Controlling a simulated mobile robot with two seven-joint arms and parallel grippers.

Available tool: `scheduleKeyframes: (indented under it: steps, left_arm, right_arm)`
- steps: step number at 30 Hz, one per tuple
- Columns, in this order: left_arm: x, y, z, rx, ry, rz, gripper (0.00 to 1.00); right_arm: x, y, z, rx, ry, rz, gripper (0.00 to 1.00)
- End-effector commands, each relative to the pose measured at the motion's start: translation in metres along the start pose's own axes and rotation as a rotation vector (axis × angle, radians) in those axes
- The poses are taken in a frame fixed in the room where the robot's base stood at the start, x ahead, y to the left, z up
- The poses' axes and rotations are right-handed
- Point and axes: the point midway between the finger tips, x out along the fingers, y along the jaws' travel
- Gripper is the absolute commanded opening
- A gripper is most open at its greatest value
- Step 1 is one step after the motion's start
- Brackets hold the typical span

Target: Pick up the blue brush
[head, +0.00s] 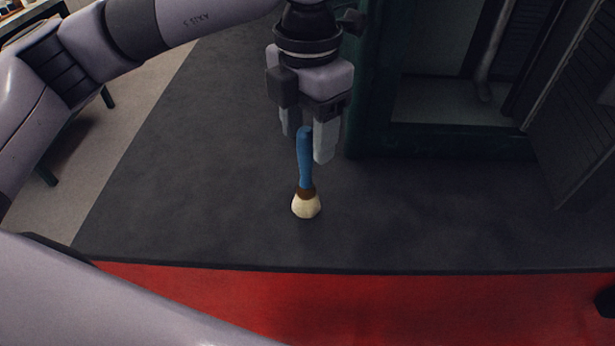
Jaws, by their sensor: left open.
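The blue brush (305,172) has a blue handle, a brown collar and cream bristles. It is below the middle of my left gripper in the head view, bristle end towards me. My left gripper (308,145) points down and is open. The top end of the blue handle shows between its two fingers. I cannot tell whether either finger touches the handle. My right gripper is not in view.
The dark grey floor (190,180) around the brush is clear. A red strip (400,300) runs along the front. A dark green frame (450,143) stands close to the right of my left gripper, with dark slatted panels (570,120) beyond it.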

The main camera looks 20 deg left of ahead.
Motion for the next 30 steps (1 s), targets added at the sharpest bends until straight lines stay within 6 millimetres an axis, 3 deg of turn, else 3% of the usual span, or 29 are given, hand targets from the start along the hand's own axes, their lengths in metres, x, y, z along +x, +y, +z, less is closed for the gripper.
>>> scheduleKeyframes:
  steps: [6,15,16,21,30]
  left_arm:
    - [0.031,0.003,-0.001,0.001,0.003,-0.001,0.58]
    - [0.038,0.003,-0.001,0.001,0.000,-0.001,0.58]
    - [0.038,0.003,-0.001,0.001,0.000,-0.001,0.55]
    - [0.038,0.003,-0.001,0.001,0.000,-0.001,0.00]
    - [0.037,0.003,0.000,0.001,-0.001,-0.001,0.00]
  right_arm:
    - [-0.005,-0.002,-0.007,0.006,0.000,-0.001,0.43]
    - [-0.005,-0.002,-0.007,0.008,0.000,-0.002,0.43]
    - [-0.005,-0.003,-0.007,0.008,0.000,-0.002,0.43]
    - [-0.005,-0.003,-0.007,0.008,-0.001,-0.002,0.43]
    - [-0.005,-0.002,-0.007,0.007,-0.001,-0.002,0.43]
